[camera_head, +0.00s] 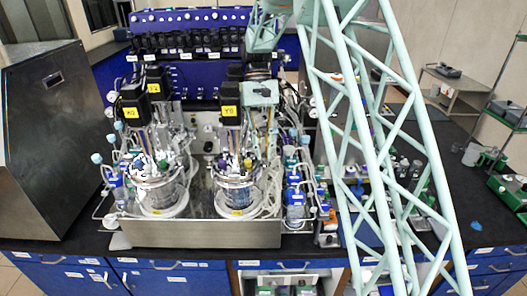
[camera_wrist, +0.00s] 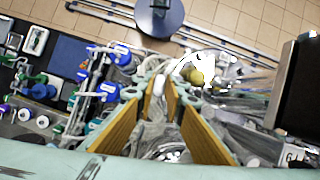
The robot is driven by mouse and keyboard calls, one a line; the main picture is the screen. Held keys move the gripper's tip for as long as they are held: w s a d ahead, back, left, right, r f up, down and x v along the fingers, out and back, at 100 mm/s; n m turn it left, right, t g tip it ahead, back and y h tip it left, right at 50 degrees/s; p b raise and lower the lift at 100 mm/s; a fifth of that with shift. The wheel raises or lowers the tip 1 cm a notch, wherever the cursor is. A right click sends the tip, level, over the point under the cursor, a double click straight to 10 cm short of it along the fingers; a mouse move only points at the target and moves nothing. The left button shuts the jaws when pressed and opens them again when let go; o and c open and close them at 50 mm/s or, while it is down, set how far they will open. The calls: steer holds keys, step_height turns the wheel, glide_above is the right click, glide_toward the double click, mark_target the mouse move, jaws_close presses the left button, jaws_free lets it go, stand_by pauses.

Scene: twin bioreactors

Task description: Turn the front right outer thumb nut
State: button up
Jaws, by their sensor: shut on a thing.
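Two glass bioreactors stand side by side on a steel base, the left one (camera_head: 158,190) and the right one (camera_head: 237,192). Crowded fittings and tubes cover their tops. My gripper (camera_wrist: 164,88) reaches down over the right bioreactor. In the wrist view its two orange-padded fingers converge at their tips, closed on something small. The front right outer thumb nut cannot be made out, as the fingertips and clutter cover that spot. A brass-coloured rounded part (camera_wrist: 197,75) shows just right of the fingertips. In the head view the fingertips are too small to tell apart from the fittings.
Blue-capped bottles (camera_head: 294,185) stand right of the right bioreactor, and also show in the wrist view (camera_wrist: 108,90). A blue control unit (camera_head: 200,75) is behind. A large steel cabinet (camera_head: 50,140) stands at left. Loose tubing (camera_wrist: 235,120) hangs close to the fingers.

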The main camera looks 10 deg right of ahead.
steer(key=o, duration=0.8)
steer(key=shift+o, duration=0.2)
steer(key=v, duration=1.2)
steer(key=shift+s+r, duration=0.1)
